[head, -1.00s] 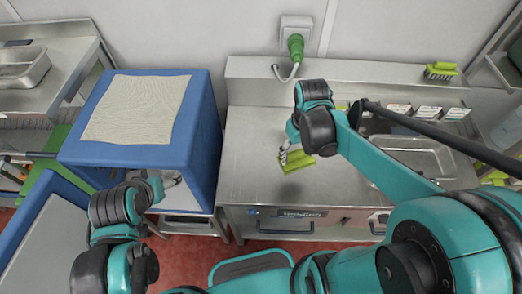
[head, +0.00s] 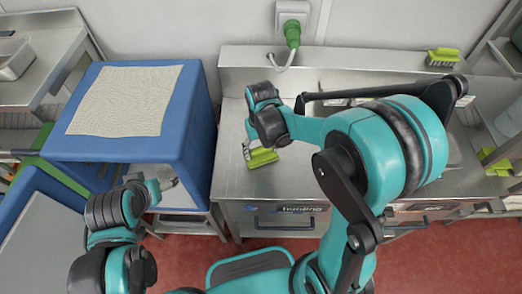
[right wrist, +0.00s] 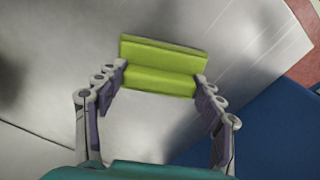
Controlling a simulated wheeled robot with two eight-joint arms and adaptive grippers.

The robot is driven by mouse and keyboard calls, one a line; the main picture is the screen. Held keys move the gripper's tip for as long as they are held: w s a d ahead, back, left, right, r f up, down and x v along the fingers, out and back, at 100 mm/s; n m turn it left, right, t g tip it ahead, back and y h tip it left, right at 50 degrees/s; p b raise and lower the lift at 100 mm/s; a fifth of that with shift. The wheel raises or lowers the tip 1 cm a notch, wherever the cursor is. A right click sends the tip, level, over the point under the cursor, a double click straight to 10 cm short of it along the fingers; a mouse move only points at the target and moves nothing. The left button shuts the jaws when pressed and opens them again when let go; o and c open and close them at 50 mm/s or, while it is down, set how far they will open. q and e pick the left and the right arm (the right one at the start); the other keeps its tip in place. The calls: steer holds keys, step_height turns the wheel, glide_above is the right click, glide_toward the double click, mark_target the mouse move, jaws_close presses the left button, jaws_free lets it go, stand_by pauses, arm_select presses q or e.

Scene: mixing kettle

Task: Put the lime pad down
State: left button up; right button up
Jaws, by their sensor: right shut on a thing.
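The lime pad (head: 262,158) is over the left part of the steel counter (head: 235,185). My right gripper (head: 248,150) is shut on it. In the right wrist view the pad (right wrist: 160,66) sits between the two fingertips of the right gripper (right wrist: 160,75), held at its ends. I cannot tell whether the pad touches the counter or hangs just above it. My left gripper (head: 168,184) is low at the left, by the open front of the blue box; its fingers are too small and shaded to read.
A blue box (head: 105,150) with a pale cloth (head: 125,100) on top stands left of the counter. A lime brush (head: 442,57) lies on the back ledge. A green plug (head: 292,32) is in the wall socket. The counter around the pad is bare.

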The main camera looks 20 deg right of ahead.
steer(key=shift+s, duration=0.1)
steer(key=shift+f, duration=0.2)
steer(key=o, duration=1.4)
steer(key=shift+r, duration=0.1)
